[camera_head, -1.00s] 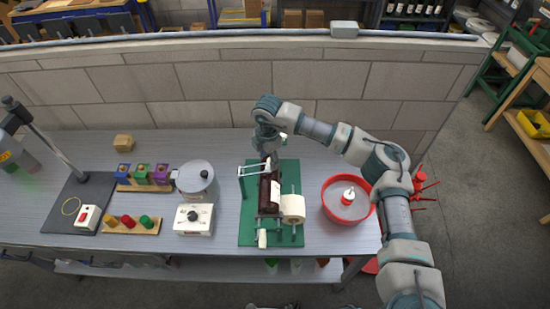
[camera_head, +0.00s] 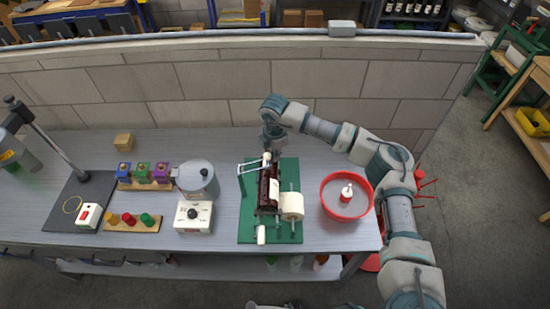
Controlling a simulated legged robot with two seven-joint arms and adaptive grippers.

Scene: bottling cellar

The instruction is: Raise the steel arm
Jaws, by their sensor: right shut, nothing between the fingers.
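The steel arm (camera_head: 250,164) is a thin bright bar at the back left of a green labelling board (camera_head: 249,222). It runs beside the neck end of a dark bottle (camera_head: 264,194) lying in the fixture. My right gripper (camera_head: 268,151) comes down from above, at the bottle's neck end and close to the right end of the bar. Its fingers are small here and look closed and empty. I cannot tell whether they touch the bar. My left gripper is not in view.
A white label roll (camera_head: 291,205) stands right of the bottle. A red-rimmed round tray (camera_head: 328,209) with a small bottle (camera_head: 346,193) is further right. A steel pot (camera_head: 196,176) and a white control box (camera_head: 193,218) stand left. The back wall (camera_head: 170,95) is close behind.

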